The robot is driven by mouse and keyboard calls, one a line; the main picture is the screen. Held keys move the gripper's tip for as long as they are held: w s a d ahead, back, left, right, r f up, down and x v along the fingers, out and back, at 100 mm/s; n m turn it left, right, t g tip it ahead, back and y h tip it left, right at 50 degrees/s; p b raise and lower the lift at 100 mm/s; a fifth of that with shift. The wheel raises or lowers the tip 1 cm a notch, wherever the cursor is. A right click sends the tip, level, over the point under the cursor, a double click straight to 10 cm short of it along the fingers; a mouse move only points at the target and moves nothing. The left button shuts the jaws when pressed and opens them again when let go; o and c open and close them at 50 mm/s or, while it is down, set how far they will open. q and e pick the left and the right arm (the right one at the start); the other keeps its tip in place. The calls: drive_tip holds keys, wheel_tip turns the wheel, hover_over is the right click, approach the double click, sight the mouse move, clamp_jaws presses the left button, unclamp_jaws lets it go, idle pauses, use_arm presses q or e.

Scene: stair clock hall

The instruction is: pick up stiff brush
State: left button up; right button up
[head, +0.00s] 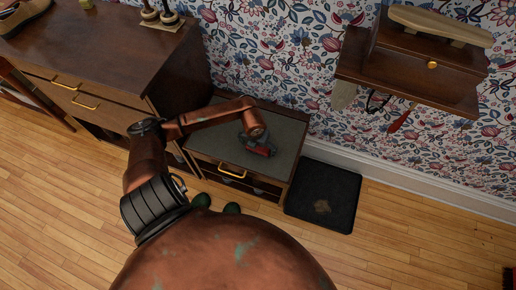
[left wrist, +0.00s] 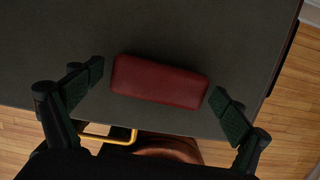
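A dark red oblong block (left wrist: 160,83) with rounded edges lies on the grey top of a low cabinet (left wrist: 215,35). It may be the stiff brush seen from its back; no bristles show. In the left wrist view it lies between the two fingers of my left gripper (left wrist: 157,85), which is open, with a gap on each side. In the head view my left gripper (head: 258,143) is over the cabinet top and partly hides the red block (head: 262,151). My right gripper is not in view.
A larger wooden dresser (head: 100,50) stands to the left. A wall shelf (head: 420,75) with hanging items, one red (head: 403,118), is at the upper right. A black mat (head: 323,195) lies on the floor right of the cabinet. The cabinet top around the block is mostly clear.

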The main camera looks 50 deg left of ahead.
use_arm(q)
drive_tip(key=c, duration=1)
drive_tip(key=shift+r, duration=0.2)
wheel_tip(320, 180, up, 3)
drive_tip(key=shift+f+p, duration=0.15)
drive_tip(key=shift+p, duration=0.65)
drive_tip(key=shift+s+a+r+p, duration=1.1)
drive_tip(key=shift+s+r, duration=0.55)
drive_tip(key=shift+s, duration=0.35)
drive_tip(key=shift+s+a+r+p, duration=0.85)
drive_tip(key=shift+s+a+r, duration=0.45)
drive_tip(key=shift+s+r, duration=0.55)
drive_tip(key=shift+s+a+r+p, duration=1.1)
drive_tip(key=shift+s+r, duration=0.35)
drive_tip(key=shift+s, duration=0.7)
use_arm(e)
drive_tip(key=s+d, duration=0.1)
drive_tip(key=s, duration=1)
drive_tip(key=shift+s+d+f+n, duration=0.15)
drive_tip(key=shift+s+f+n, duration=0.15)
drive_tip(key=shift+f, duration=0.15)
use_arm(q)
drive_tip(key=shift+a, duration=0.1)
